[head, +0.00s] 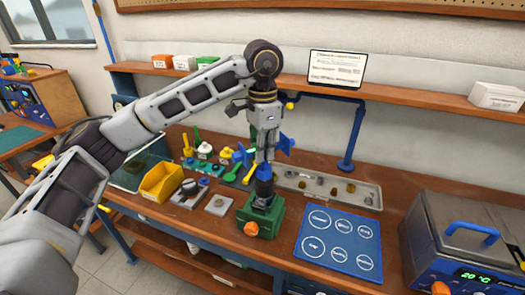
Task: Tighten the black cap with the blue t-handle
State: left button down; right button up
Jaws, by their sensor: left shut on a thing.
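My left gripper (265,155) points straight down above the green fixture (260,215), which has an orange knob on its front. It is shut on the blue t-handle (286,143), whose blue ends stick out on both sides of the fingers. The t-handle's lower end reaches down to the black cap (263,190) at the top of the fixture. The tool looks upright and in line with the cap. The fingers partly hide the t-handle, and I cannot tell how far it sits on the cap. My right gripper is not in view.
A blue mat with white circles (338,240) lies right of the fixture. A grey tray (365,196) with small parts is behind it. A yellow bin (160,183) and small plates stand left. A grey unit with a blue handle (470,232) stands at the right. A blue post (354,140) rises behind.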

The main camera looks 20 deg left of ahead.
pick_arm(q)
jog(key=shift+r+p, duration=0.3)
jog(key=shift+r, duration=0.45)
dwell(0.4)
jog(key=shift+r+p, duration=1.4)
jog(key=shift+r, duration=1.05)
